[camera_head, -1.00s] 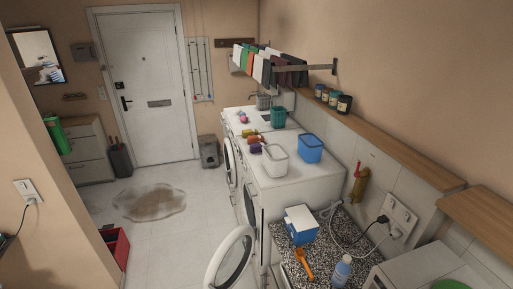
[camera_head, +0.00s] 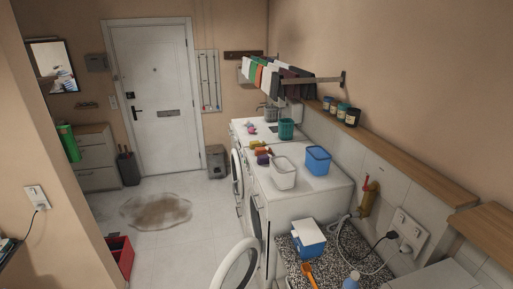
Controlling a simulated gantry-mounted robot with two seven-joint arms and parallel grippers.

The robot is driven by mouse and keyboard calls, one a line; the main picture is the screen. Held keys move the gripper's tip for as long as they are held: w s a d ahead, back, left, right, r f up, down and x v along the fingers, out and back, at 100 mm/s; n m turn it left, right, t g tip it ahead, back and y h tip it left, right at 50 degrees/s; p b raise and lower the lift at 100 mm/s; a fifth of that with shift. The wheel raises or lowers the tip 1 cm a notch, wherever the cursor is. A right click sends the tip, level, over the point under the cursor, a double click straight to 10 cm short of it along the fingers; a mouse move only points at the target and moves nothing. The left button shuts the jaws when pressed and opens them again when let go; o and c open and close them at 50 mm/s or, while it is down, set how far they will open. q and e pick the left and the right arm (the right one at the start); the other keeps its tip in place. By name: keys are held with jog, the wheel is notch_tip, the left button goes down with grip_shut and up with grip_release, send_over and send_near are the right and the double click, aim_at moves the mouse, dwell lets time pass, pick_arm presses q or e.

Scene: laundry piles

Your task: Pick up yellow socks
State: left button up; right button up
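Small coloured bundles lie on the white machine tops. A yellow bundle (camera_head: 258,143) lies toward the back of the nearer machine, with an orange-red one (camera_head: 265,150) and a purple one (camera_head: 262,160) close by. They are too small to tell whether they are socks. A pink and blue bundle (camera_head: 250,128) lies on the farther machine. Neither of my grippers shows in the view.
A white basket (camera_head: 284,174), a blue bin (camera_head: 318,160) and a green basket (camera_head: 286,129) stand on the machines (camera_head: 309,193). An open round door (camera_head: 236,268) juts into the aisle. A red crate (camera_head: 119,256) stands left.

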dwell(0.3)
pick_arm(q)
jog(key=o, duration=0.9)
